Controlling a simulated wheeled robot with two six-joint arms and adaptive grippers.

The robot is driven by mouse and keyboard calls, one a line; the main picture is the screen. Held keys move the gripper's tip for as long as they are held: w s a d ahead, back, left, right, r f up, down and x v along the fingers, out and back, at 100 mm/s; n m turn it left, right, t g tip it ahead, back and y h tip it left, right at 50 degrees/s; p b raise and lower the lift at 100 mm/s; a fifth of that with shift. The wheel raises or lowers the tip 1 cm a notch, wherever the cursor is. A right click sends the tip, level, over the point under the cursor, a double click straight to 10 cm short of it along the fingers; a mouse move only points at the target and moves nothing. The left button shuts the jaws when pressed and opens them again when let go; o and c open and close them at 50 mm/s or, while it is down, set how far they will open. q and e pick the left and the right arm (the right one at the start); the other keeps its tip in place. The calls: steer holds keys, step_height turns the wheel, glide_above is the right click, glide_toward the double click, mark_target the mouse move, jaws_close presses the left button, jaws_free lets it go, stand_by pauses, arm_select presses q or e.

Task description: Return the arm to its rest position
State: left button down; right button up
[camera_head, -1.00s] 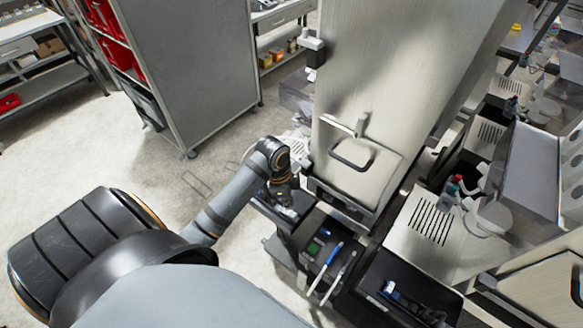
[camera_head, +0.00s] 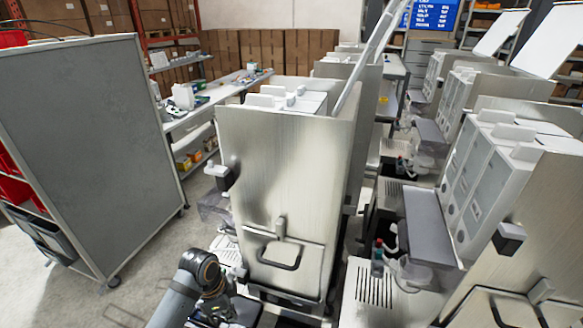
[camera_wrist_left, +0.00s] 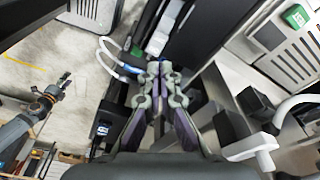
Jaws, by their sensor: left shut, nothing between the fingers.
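My left arm (camera_head: 190,292) comes in at the bottom of the head view, grey with a black wrist joint. Its wrist is in front of the tall steel dispenser (camera_head: 262,170), near the dispenser's lower front. The gripper is partly cut off by the frame's bottom edge there. In the left wrist view my left gripper (camera_wrist_left: 160,70) shows its two fingers closed together at the tips with nothing between them. Dark equipment and a pale curved tube (camera_wrist_left: 112,58) lie beyond the fingertips.
A grey cabinet (camera_head: 90,150) with red bins stands at the left. More dispensers (camera_head: 510,175) line the right, with a slotted drip tray (camera_head: 374,288) between. Bare floor (camera_head: 165,262) lies between cabinet and dispenser. A bench (camera_head: 215,105) and stacked boxes stand behind.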

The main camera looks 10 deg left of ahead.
arm_select(q)
steer(key=s+r+n+t+y, duration=0.3)
steer(key=s+n, duration=0.6)
steer(key=n, duration=0.3)
step_height(320, 180, down, 32)
steer(key=s+a+r+g+b, duration=0.1)
steer(key=a+b, duration=0.1)
steer(key=b, duration=0.5)
steer(key=s+f+b, duration=0.2)
steer(key=s+f, duration=0.8)
steer(key=f, duration=0.2)
steer(key=s+a+f+g+b, duration=0.1)
steer(key=s+f+b, duration=0.2)
steer(key=s+f, duration=0.7)
step_height(320, 180, down, 2)
steer(key=shift+f+n+g+h+b, duration=0.25)
steer(key=shift+n+g+h+b, duration=0.05)
steer(key=shift+b, duration=0.05)
